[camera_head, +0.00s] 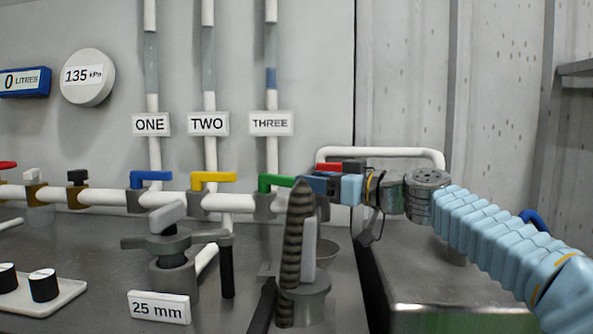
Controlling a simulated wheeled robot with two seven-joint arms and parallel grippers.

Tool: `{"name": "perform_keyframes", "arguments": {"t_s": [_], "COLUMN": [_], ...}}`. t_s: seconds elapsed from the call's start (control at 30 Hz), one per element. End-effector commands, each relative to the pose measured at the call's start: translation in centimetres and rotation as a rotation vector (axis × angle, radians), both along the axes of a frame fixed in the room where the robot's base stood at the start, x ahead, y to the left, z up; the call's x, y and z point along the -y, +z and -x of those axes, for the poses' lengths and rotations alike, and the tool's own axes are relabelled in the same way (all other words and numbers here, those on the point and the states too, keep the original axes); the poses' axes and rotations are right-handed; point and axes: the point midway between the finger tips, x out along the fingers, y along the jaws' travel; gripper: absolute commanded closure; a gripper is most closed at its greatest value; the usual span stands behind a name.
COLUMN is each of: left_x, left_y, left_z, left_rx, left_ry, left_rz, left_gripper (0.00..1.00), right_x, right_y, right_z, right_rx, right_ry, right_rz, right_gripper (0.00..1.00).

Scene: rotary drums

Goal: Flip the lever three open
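Lever three is the green lever (276,182) on the white horizontal pipe, under the sign "THREE" (271,123). Its handle lies level, along the pipe and across the upright pipe above it. My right gripper (312,185) comes in from the right, just at the right end of the green handle. Its fingertips are small and partly hidden behind a dark striped upright piece, so I cannot tell whether they touch the handle or how far apart they are. My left gripper is not in view.
The blue lever (150,178) and yellow lever (213,179) sit to the left, under "ONE" and "TWO". A dark striped upright piece (294,255) stands in front of the green valve. The gauge (87,77) reads 135 kPa; the blue display (25,82) reads 0 litres.

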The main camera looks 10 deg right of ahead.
Motion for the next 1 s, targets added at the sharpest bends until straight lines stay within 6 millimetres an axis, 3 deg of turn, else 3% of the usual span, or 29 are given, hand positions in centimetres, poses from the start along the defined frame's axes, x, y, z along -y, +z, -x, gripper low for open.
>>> {"name": "perform_keyframes", "arguments": {"t_s": [0.23, 0.63, 0.97, 1.0], "left_x": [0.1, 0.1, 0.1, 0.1], "left_y": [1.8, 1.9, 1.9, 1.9], "left_z": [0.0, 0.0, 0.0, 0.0], "left_rx": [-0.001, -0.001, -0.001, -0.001], "left_ry": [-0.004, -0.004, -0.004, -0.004], "left_rz": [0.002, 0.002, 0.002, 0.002], "left_gripper": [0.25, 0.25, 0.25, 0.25], "right_x": [-2.7, -3.2, -3.2, -3.2], "right_y": [0.2, 0.0, 0.0, 0.0], "right_z": [-3.1, -3.8, -3.7, -3.7], "right_rx": [-0.001, 0.0, 0.0, -0.001], "right_ry": [0.001, -0.001, -0.001, -0.001], "right_rz": [-0.001, 0.0, 0.0, -0.001], "right_gripper": [0.51, 0.51, 1.0, 1.0]}}
